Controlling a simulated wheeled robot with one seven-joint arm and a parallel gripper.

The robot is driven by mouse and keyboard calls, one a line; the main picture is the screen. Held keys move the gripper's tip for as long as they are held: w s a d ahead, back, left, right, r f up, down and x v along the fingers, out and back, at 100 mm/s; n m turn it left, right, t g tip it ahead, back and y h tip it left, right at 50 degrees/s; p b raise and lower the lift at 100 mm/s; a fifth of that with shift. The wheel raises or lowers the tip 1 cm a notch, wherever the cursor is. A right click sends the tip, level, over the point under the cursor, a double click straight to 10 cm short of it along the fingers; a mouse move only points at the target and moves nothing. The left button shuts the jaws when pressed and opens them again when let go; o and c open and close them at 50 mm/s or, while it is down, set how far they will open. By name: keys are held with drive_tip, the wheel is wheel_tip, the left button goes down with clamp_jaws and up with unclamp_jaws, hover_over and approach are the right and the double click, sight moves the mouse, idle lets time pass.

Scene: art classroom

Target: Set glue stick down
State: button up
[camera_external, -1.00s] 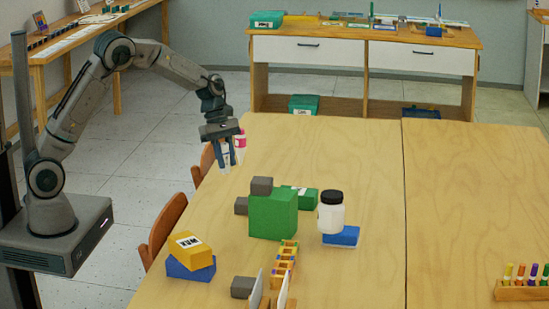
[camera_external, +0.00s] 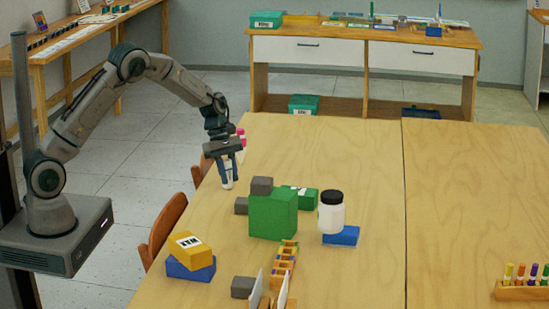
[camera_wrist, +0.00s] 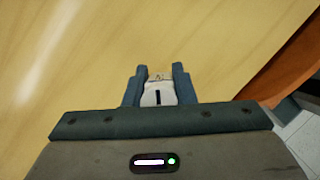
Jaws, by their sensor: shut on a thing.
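My gripper (camera_external: 228,174) is shut on a white glue stick (camera_external: 227,183) near the far left side of the big wooden table (camera_external: 335,145). The glue stick points downward, nearly upright, and its lower end is at or just above the tabletop; I cannot tell if it touches. In the wrist view, the white end of the glue stick (camera_wrist: 159,95) with a dark mark shows between the two fingers of my gripper (camera_wrist: 159,80). The fingers hide much of its body.
A pink-topped object (camera_external: 241,132) stands just behind my gripper, partly hidden. Grey blocks (camera_external: 262,186), a green block (camera_external: 272,216) and a white jar (camera_external: 331,212) stand nearer the camera. An orange chair (camera_external: 163,226) borders the table's left edge. The tabletop's far middle is clear.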

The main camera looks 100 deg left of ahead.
drive_tip(key=o, duration=1)
drive_tip(key=shift+f, duration=0.15)
drive_tip(key=v, duration=1.2)
drive_tip(key=shift+r+p, duration=0.2)
drive_tip(key=shift+p, duration=0.2)
drive_tip(key=s+d+r+m, duration=0.15)
drive_tip(key=d+m, duration=0.25)
drive_tip(key=d, duration=0.4)
drive_tip(key=d+r+m+g, duration=0.1)
drive_tip(key=d+r+m, duration=0.25)
drive_tip(key=d, duration=0.35)
drive_tip(key=d+r+m, duration=0.2)
drive_tip(key=d+m, duration=0.2)
drive_tip(key=d, duration=0.4)
drive_tip(key=s+d+m+y, duration=0.1)
drive_tip(key=s+d+m, duration=0.4)
drive_tip(key=s+d+f+m+y, duration=0.1)
drive_tip(key=s+d+m, duration=0.4)
drive_tip(key=d, duration=0.1)
drive_tip(key=s+d+m+y, duration=0.1)
drive_tip(key=s+d+m, duration=0.4)
drive_tip(key=d, duration=0.1)
drive_tip(key=shift+s+f+m, duration=0.25)
drive_tip(key=shift+s+f, duration=0.05)
drive_tip(key=shift+f, duration=0.1)
